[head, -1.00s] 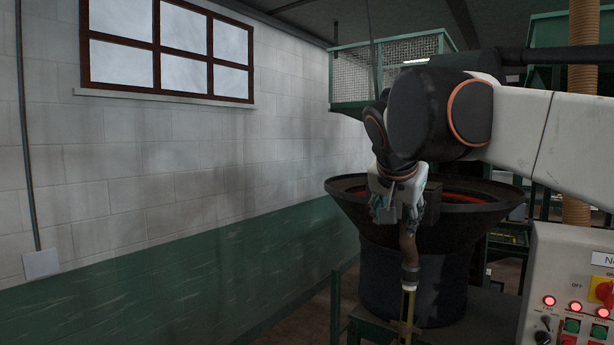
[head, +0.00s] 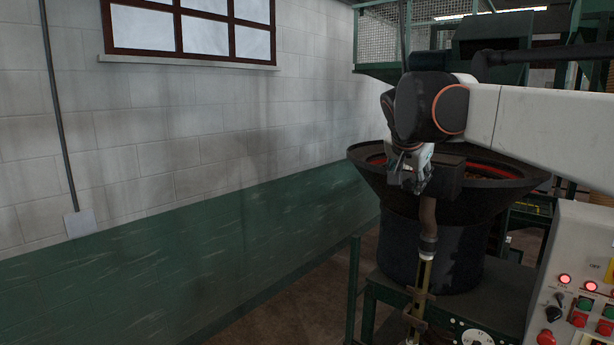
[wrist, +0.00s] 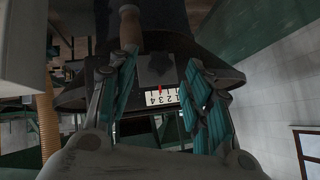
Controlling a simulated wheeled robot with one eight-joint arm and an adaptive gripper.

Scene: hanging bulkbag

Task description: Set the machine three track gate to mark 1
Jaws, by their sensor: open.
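A brown lever grip (head: 428,212) with a pale collar tops an upright brass-coloured rod (head: 425,272) in front of the dark bowl. The grip also shows at the top of the wrist view (wrist: 129,27). A small white scale plate (wrist: 172,95) with numbers and a red pointer (wrist: 160,88) shows upside down between my fingers. The pointer is at the plate's upper edge, left of its middle; its exact mark is too small to tell. My gripper (head: 408,182) (wrist: 160,88) is open, its teal fingers apart. It is just above the grip in the head view; contact cannot be told.
The wide dark bowl (head: 500,192) with a red inner rim stands close behind my gripper. A control panel (head: 582,260) with lit red lamps and knobs is at the right. A round white dial (head: 472,338) is at the bottom. The floor by the green-and-white wall (head: 200,160) looks clear.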

